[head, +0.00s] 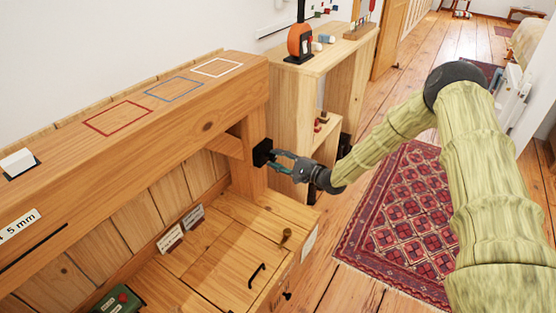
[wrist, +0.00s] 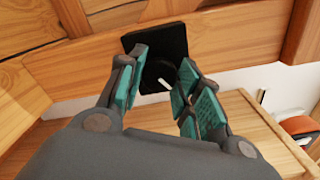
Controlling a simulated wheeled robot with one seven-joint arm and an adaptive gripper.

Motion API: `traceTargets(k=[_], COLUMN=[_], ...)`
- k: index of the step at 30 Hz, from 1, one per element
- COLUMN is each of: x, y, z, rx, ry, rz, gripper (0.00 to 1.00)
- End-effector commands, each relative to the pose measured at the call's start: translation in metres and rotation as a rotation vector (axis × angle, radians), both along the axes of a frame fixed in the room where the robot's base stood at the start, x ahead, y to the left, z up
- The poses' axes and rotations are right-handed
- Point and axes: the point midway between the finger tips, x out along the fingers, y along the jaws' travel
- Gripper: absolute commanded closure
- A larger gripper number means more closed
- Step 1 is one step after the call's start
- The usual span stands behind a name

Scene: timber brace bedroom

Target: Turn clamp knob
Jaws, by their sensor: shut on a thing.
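The clamp knob (wrist: 158,72) is a dark round knob with a white pointer line, set on a black square plate (wrist: 158,38) on the timber post. In the head view the black plate (head: 262,148) shows on the post's right face, and the knob is mostly hidden by the fingers. My gripper (head: 279,160) reaches in from the right. In the wrist view my gripper (wrist: 156,78) has its teal-padded fingers on both sides of the knob, closed on it.
The timber bench (head: 225,236) below carries a black handle, a small brass-like knob and labels. A beam (head: 130,130) with red, blue and white outlined squares runs left. A wooden shelf unit (head: 290,105) stands behind the gripper. A red patterned rug (head: 400,215) covers the floor at right.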

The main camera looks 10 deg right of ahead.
Motion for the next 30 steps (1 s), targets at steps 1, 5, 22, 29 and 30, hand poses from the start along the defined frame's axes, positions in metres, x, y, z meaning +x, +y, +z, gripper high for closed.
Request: traceTargets(k=[1,5,22,29,30], x=[0.000,0.000,-0.014,-0.044,-0.049], y=[-0.001,-0.001,-0.016,-0.045,-0.050], z=[0.000,0.000,0.001,0.000,0.000], rx=[0.000,0.000,0.001,0.001,0.000], ry=[-0.001,-0.001,-0.001,-0.001,0.000], rz=[-0.001,-0.001,-0.003,-0.003,-0.002], gripper=[0.90,0.46,0.43,0.43,0.43])
